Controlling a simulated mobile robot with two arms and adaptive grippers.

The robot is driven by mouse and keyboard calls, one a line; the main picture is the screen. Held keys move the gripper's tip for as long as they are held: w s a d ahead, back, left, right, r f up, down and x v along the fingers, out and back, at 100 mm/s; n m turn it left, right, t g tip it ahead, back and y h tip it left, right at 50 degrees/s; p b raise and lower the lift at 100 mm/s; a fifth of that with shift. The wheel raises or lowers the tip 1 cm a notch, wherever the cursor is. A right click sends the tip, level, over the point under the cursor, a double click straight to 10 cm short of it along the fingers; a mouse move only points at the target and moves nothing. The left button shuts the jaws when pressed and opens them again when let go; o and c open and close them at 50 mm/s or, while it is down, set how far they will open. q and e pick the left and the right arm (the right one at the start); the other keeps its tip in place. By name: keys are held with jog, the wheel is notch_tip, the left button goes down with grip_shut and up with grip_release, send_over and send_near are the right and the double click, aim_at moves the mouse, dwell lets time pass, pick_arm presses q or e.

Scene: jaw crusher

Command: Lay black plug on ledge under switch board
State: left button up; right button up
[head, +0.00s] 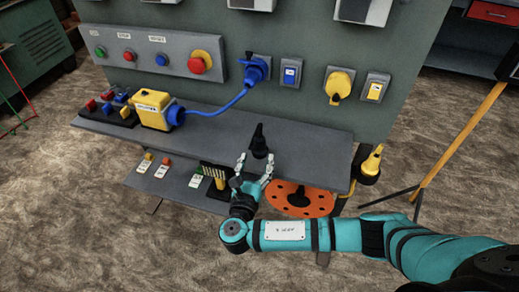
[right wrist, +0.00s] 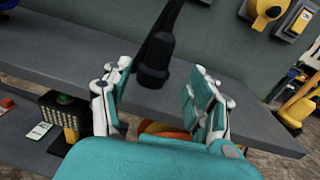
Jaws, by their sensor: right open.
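The black plug (head: 259,142) is on the grey ledge (head: 310,153) under the switch board (head: 310,55). It looks upright near the ledge's front edge, its narrow end up. My right gripper (head: 254,172) is open and empty in front of the ledge, just short of the plug. In the right wrist view the plug (right wrist: 153,62) shows beyond and between the two spread fingers (right wrist: 160,100), with a gap on both sides. I cannot tell whether the plug touches the back panel. My left gripper is not in view.
A yellow box with a blue plug (head: 153,110) and cable stands on the ledge's left. An orange disc (head: 299,200) lies below the ledge. A lower shelf (head: 175,182) holds small switches. A yellow plug (head: 371,165) hangs at the right end. The ledge right of the black plug is clear.

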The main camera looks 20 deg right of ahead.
jog(key=v, duration=0.6)
jog(key=s+d+f+m+g+y, duration=0.1)
jog(key=s+d+f+m+g, duration=0.15)
jog(key=f, duration=0.75)
jog(key=s+d+f+m+g+y, duration=0.2)
jog(key=f+m+g, duration=0.15)
jog(key=f, duration=0.65)
jog(key=s+d+f+m+g+y, duration=0.1)
jog(key=s+d+f+m+g, duration=0.15)
jog(key=f, duration=0.65)
jog(key=s+d+f+m+g+y, duration=0.2)
jog(key=s+f+m+g, duration=0.2)
jog(key=s+f+m, duration=0.55)
jog(key=s+d+f+m+g+y, duration=0.1)
jog(key=s+f+m, duration=0.4)
jog(key=s, duration=0.7)
jog(key=s+d+f+m+g+y, duration=0.1)
jog(key=s+f+m, duration=0.4)
jog(key=s, duration=0.7)
jog(key=shift+s+d+y, duration=0.25)
jog(key=shift+d+y, duration=0.15)
jog(key=shift+r+p, duration=2.6)
jog(key=shift+p, duration=0.15)
